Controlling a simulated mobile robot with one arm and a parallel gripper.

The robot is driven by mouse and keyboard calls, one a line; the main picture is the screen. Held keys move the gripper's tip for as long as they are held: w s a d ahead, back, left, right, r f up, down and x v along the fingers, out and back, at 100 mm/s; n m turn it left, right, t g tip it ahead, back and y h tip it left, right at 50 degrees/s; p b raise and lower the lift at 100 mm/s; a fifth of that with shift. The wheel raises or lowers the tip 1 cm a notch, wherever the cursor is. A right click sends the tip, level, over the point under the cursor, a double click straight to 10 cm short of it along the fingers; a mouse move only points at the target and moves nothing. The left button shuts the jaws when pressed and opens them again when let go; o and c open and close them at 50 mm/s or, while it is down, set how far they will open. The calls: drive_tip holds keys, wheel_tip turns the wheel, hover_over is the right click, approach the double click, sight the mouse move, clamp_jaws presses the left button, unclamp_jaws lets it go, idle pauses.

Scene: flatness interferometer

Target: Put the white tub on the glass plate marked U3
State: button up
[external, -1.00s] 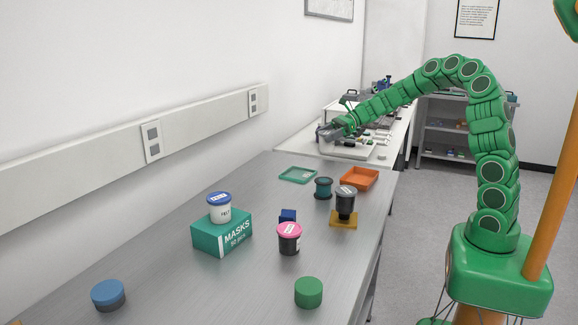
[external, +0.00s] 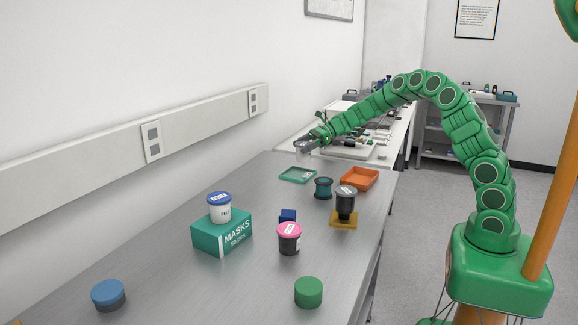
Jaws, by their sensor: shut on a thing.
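My gripper (external: 303,146) is at the near end of the far white table, above the gap by the grey bench. It is shut on a small pale thing at its tips, too small to identify; I cannot tell whether it is a tub. A white tub (external: 220,214) with a blue lid and a label stands upright on the teal MASKS box (external: 222,235) at the left of the grey bench, well apart from my gripper. I cannot make out a glass plate marked U3 in this view.
The grey bench (external: 180,280) also holds a green tray (external: 297,175), an orange tray (external: 359,179), a teal spool (external: 323,188), a dark jar (external: 345,203) on a yellow block, a pink-lidded jar (external: 289,238), and blue (external: 108,295) and green (external: 308,292) round pieces. The far table is cluttered.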

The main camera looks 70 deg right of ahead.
sight(298, 158)
drive_tip(key=shift+w+d+f, duration=0.15)
drive_tip(key=shift+w+f, duration=0.5)
drive_tip(key=shift+f, duration=0.2)
drive_tip(key=shift+w+d+f, duration=0.1)
drive_tip(key=shift+w+f, duration=0.5)
drive_tip(key=shift+f, duration=1.7)
drive_tip(key=o, duration=1.2)
drive_tip(key=shift+f, duration=0.1)
drive_tip(key=shift+c, duration=0.2)
